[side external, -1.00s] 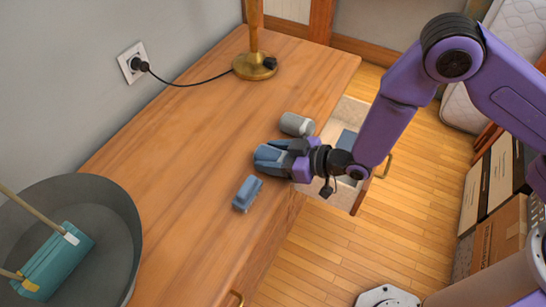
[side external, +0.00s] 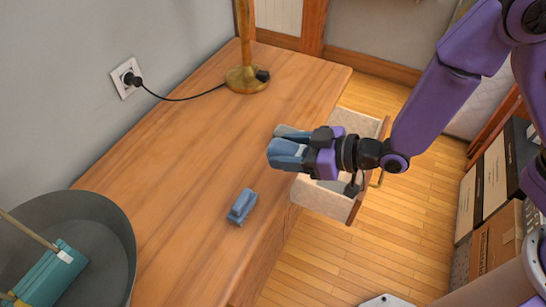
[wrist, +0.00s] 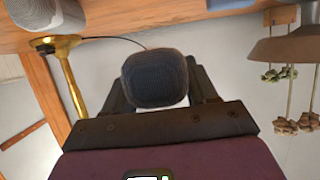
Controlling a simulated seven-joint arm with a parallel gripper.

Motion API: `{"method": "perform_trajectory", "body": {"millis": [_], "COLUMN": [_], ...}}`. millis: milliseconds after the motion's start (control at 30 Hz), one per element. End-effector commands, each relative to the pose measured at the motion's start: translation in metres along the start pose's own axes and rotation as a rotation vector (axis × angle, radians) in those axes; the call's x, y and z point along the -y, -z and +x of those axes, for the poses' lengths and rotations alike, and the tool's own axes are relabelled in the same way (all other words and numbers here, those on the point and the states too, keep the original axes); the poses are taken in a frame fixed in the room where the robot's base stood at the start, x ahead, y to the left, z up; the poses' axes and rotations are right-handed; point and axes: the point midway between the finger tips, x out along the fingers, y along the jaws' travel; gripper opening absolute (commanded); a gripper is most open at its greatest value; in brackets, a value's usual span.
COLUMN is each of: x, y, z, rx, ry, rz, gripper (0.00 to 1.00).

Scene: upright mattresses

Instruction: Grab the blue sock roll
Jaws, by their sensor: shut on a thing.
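My gripper (side external: 296,154) is shut on the blue sock roll (wrist: 155,80). In the wrist view the roll is a rounded, dark grey-blue ribbed bundle between the two dark fingers. In the side external view it shows as blue-grey (side external: 284,160) at the fingertips, above the right part of the wooden desk (side external: 190,165). The fingers partly cover it there.
A grey roll (side external: 289,130) lies behind my gripper, mostly hidden. A small blue block-like object (side external: 242,207) lies nearer the front. An open drawer (side external: 322,199) juts out below my gripper.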

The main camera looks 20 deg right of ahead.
Motion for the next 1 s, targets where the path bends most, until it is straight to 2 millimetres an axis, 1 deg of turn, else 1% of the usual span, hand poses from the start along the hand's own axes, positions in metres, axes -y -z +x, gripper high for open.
{"method": "perform_trajectory", "body": {"millis": [33, 100, 300, 333, 700, 933, 1000], "x": [0.001, 0.003, 0.006, 0.006, 0.007, 0.007, 0.003], "y": [0.001, 0.001, 0.002, 0.002, 0.002, 0.002, 0.002], "z": [-0.013, -0.030, -0.073, -0.077, -0.093, -0.097, -0.097], "rx": [0.001, 0.001, -0.001, -0.001, -0.001, 0.000, 0.001], "ry": [0.001, 0.002, 0.002, 0.001, 0.000, -0.001, -0.011], "rz": [0.000, -0.001, -0.001, -0.001, 0.000, 0.000, 0.004], "gripper": [0.27, 0.27, 0.27, 0.27, 0.27, 0.27, 0.27]}}
